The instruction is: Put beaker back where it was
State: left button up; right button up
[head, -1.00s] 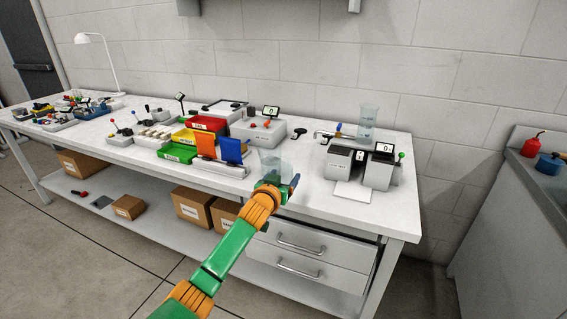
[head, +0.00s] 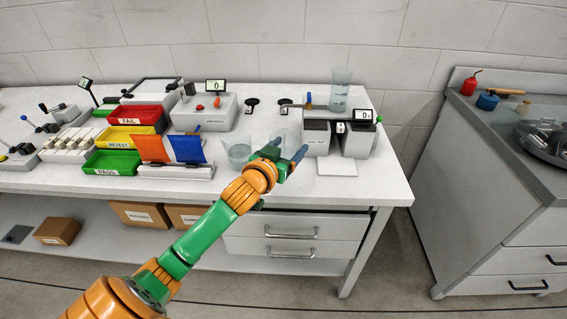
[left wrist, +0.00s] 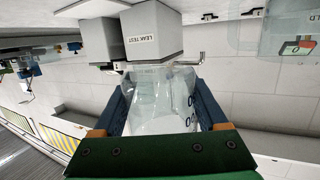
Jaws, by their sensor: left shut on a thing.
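A clear, see-through beaker (left wrist: 160,98) is between the two blue fingers of my left gripper (left wrist: 165,105) in the left wrist view. The gripper is shut on it. In the head view the left gripper (head: 287,158) is over the front of the bench, left of the leak test unit (head: 317,138). Another clear beaker (head: 340,92) stands upright at the leak test unit's back. My right gripper is out of view.
Red, yellow and green trays (head: 112,163) stand left, with orange and blue panels (head: 187,149) near the gripper. A white plate (head: 337,167) lies before the leak test unit. A grey side cabinet (head: 470,190) stands right, across a floor gap.

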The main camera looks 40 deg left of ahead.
pick_arm(q)
jog(key=w+a+f, duration=0.1)
jog(key=f, duration=0.1)
jog(key=w+a+f+b, duration=0.1)
jog(key=f, duration=0.1)
jog(key=w+a+f, duration=0.1)
jog(key=a+f, duration=0.1)
jog(key=shift+f, duration=0.2)
notch_tip(320, 180, down, 2)
jog(key=shift+d+f, duration=0.15)
jog(key=shift+f, duration=0.1)
jog(key=shift+f+b, duration=0.2)
jog(key=shift+b, duration=0.1)
jog(key=o, duration=1.1)
jog(key=shift+o, duration=0.2)
jog(key=shift+r, duration=0.1)
